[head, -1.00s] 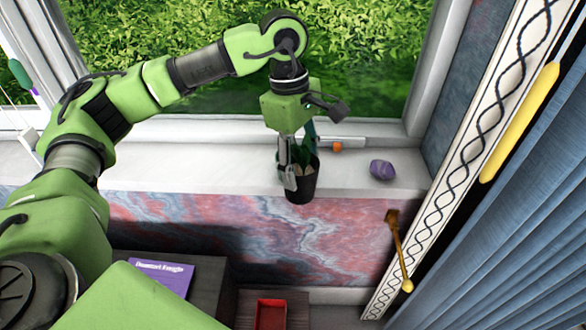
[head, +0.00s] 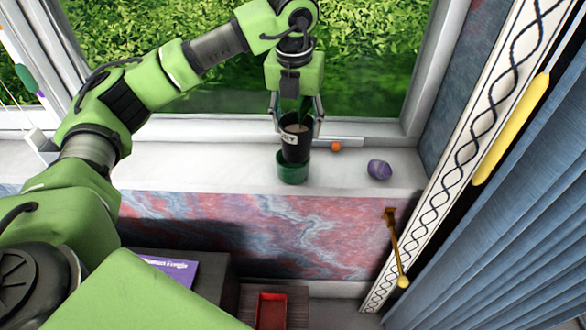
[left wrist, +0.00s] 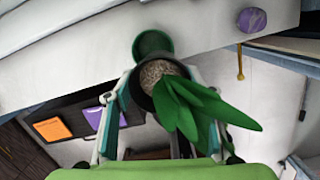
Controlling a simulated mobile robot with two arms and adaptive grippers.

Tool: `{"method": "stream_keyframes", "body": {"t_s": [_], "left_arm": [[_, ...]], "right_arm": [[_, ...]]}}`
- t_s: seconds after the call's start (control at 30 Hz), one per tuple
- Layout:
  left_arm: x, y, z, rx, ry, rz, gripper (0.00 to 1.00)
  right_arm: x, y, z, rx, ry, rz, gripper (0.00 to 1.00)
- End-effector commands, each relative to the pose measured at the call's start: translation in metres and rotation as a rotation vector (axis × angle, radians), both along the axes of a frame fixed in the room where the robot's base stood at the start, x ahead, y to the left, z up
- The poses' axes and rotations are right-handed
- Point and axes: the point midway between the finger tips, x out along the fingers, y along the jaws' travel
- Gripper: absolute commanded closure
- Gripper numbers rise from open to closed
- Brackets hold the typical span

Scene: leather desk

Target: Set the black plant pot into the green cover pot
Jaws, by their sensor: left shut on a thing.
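The black plant pot (head: 294,150) has a white label and light soil on top. My left gripper (head: 296,122) is shut on it, one finger on each side, over the window sill. The green cover pot (head: 293,174) stands on the sill just below it in the head view. The black pot's lower end overlaps the cover pot's rim there; I cannot tell whether it is inside. In the left wrist view the green cover pot (left wrist: 152,44) shows beyond the black pot's rim, to one side, with green leaves (left wrist: 190,105) nearer the camera. My right gripper is not in view.
A purple stone (head: 379,170) and a small orange thing (head: 336,146) by a pale bar lie on the sill to the right. The window frame is behind. A brass hook (head: 391,226) is lower right; a purple book (head: 176,269) and red tray (head: 271,311) are below.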

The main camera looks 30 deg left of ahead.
Motion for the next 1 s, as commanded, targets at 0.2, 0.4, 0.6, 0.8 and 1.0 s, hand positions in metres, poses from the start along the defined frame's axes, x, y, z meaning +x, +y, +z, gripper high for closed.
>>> {"method": "stream_keyframes", "body": {"t_s": [0.2, 0.4, 0.6, 0.8, 1.0], "left_arm": [[0.012, 0.012, 0.011, 0.000, -0.001, 0.387, 0.93], [0.017, 0.018, 0.013, -0.001, 0.000, 0.581, 0.93], [0.017, 0.020, -0.012, 0.001, 0.005, 0.620, 0.93], [0.017, 0.020, -0.043, 0.000, 0.002, 0.618, 0.93], [0.017, 0.020, -0.060, 0.000, 0.001, 0.618, 0.93]], "right_arm": [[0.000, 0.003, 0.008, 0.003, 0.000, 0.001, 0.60], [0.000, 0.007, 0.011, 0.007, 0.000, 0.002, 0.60], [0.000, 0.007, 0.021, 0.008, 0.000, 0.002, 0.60], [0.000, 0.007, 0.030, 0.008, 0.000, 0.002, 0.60], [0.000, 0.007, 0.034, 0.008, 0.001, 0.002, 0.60]]}}
